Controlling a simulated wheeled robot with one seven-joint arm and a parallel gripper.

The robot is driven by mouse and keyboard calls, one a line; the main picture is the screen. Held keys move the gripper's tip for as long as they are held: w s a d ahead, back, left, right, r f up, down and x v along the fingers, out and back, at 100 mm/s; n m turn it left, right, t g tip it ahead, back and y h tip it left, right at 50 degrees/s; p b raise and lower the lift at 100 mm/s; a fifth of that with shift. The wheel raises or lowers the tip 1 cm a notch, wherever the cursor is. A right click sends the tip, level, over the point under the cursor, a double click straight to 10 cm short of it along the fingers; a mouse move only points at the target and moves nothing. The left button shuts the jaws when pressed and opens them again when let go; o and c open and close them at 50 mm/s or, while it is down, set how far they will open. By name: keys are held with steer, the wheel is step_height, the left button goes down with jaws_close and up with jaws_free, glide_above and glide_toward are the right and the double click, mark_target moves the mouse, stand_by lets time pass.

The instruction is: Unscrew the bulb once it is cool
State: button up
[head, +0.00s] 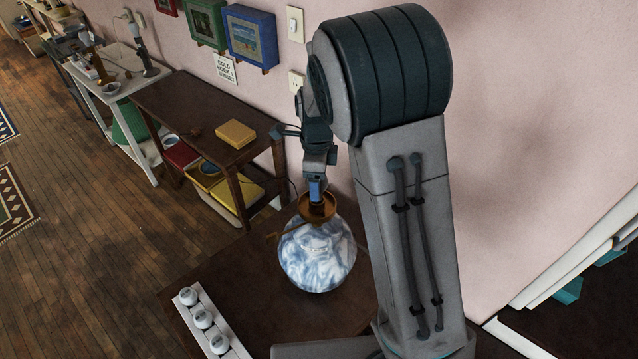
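A round lamp base (317,262) with a marbled blue and white surface stands on a dark brown table (250,300). A copper-brown fitting (316,212) sits on its top, with a thin piece sticking out to the left. My gripper (317,193) points straight down at this fitting, and its blue tip is at or just inside the rim. I cannot make out a bulb there; the gripper and the rim hide that spot. Whether the fingers are open, shut or touching anything is too small to tell.
A white strip (236,343) with several pale round pieces lies on the table's front left. A dark shelf unit (190,115) with a yellow box (235,133) stands behind to the left. A pink wall (520,130) runs close behind the lamp. Wooden floor is open at left.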

steer(key=m+p, duration=0.2)
steer(key=m, duration=0.2)
steer(key=shift+r+m, duration=0.1)
steer(key=shift+m, duration=0.2)
steer(key=m, duration=0.6)
